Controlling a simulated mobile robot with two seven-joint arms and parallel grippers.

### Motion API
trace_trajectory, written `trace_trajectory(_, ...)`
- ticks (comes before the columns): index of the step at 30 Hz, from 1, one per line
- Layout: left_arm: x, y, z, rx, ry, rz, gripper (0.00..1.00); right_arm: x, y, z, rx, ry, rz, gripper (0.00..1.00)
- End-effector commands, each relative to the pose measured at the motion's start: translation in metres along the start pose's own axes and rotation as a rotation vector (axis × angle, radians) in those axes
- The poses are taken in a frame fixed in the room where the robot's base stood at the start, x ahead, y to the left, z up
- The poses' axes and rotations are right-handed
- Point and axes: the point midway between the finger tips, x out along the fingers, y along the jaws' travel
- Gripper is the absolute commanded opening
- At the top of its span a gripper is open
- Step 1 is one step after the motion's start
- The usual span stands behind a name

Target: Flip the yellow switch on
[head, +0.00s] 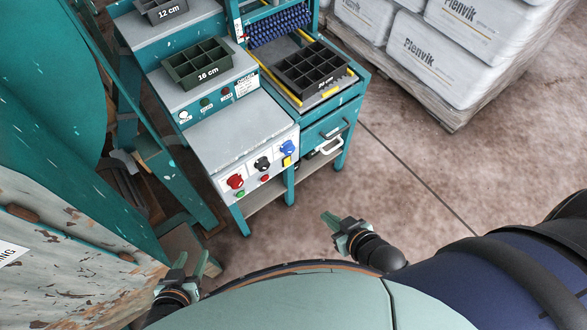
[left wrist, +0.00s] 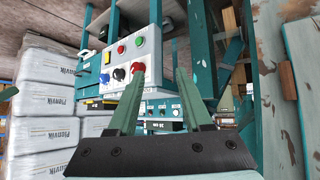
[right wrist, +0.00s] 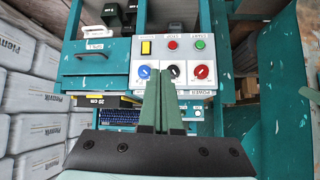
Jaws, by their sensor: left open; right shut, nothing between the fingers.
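The yellow switch (head: 287,161) is on the white control panel (head: 253,170) at the front of the teal machine, below the blue knob (head: 288,148). It also shows in the left wrist view (left wrist: 107,58) and in the right wrist view (right wrist: 146,47), as a small yellow rectangle. Whether it is on or off cannot be told. My left gripper (head: 190,264) is open and empty, low and left of the panel. My right gripper (head: 331,222) is shut and empty, apart from the panel; in its wrist view its fingers (right wrist: 161,78) overlap the panel's edge between the blue and black knobs.
The panel also bears a red knob (head: 235,181), a black knob (head: 262,164), a red button (head: 265,178) and a green button (head: 240,194). Dark trays stand on the machine. Stacked bags (head: 440,50) stand back right; floor between is clear.

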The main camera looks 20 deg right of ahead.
Motion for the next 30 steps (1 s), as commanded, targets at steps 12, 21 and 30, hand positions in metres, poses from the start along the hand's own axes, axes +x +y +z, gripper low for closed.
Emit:
trace_trajectory(12, 0.033, -0.004, -0.095, 0.160, 0.565, -0.001, 0.50, 0.098, 0.059, 0.021, -0.555, 0.255, 0.191, 0.00)
trace_trajectory(21, -0.021, 0.019, -0.153, 0.319, 1.130, 0.027, 0.50, 0.170, 0.078, 0.039, -1.148, 0.455, 0.338, 0.00)
trace_trajectory(30, -0.087, 0.043, -0.157, 0.425, 1.506, 0.062, 0.50, 0.212, 0.073, 0.061, -1.553, 0.561, 0.398, 0.00)
